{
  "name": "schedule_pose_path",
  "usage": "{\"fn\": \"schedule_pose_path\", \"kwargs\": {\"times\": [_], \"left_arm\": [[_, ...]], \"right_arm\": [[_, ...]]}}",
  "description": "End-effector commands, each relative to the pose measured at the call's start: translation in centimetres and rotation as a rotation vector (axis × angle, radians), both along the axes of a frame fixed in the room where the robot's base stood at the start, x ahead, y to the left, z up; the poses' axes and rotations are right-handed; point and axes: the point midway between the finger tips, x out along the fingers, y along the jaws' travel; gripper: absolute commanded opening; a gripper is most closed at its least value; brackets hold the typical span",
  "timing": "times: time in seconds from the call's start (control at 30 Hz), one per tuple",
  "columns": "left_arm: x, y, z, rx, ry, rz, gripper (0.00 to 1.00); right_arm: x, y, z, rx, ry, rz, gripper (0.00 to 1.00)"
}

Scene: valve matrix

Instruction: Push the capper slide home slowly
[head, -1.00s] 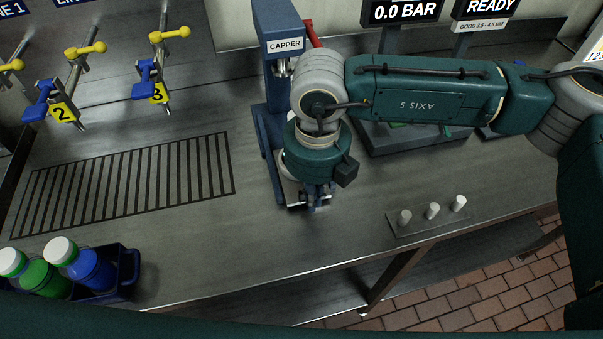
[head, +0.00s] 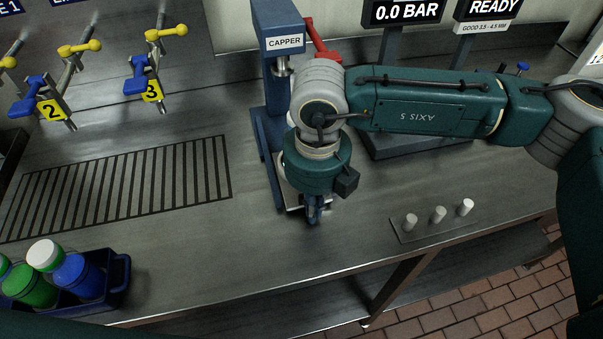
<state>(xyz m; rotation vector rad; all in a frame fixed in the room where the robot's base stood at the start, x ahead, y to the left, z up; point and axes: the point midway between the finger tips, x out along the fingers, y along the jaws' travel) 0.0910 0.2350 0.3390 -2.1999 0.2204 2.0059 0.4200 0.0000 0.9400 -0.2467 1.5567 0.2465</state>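The capper (head: 277,75) is a blue upright press with a white label and a red lever (head: 322,42) at its top right. Its lower part and slide are mostly hidden behind my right arm. A pale plate edge (head: 290,197) shows at its base. My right gripper (head: 315,213) points down at the front of the capper base, beside that plate. Its fingers are largely hidden under the wrist, so I cannot tell whether they are open or touching the slide. My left gripper is not in view.
A blue crate (head: 122,275) with a green bottle (head: 30,286) and a blue bottle (head: 78,276) stands at the lower left. A plate with white pegs (head: 438,214) lies right of the capper. Yellow-handled valves (head: 95,45) are at the upper left.

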Motion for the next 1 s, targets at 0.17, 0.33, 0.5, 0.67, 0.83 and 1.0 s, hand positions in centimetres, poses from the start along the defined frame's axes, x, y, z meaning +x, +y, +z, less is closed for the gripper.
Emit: {"fn": "schedule_pose_path", "kwargs": {"times": [0.17,0.33,0.5,0.67,0.83,1.0], "left_arm": [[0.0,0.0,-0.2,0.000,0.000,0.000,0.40],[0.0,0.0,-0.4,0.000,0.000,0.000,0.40],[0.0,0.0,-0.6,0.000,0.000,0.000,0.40],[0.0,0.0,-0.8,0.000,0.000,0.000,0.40],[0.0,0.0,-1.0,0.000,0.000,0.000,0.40],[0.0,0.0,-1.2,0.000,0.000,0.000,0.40]], "right_arm": [[0.4,0.2,-0.1,0.000,-0.001,0.000,0.00],[1.0,0.4,-0.1,0.001,-0.002,-0.001,0.00],[1.5,0.5,0.0,0.001,-0.003,0.000,0.00],[1.9,0.7,0.0,0.002,-0.003,-0.001,0.00],[2.4,0.8,0.0,0.002,-0.002,-0.001,0.00],[2.9,1.0,0.0,0.002,-0.002,-0.001,0.00]]}}
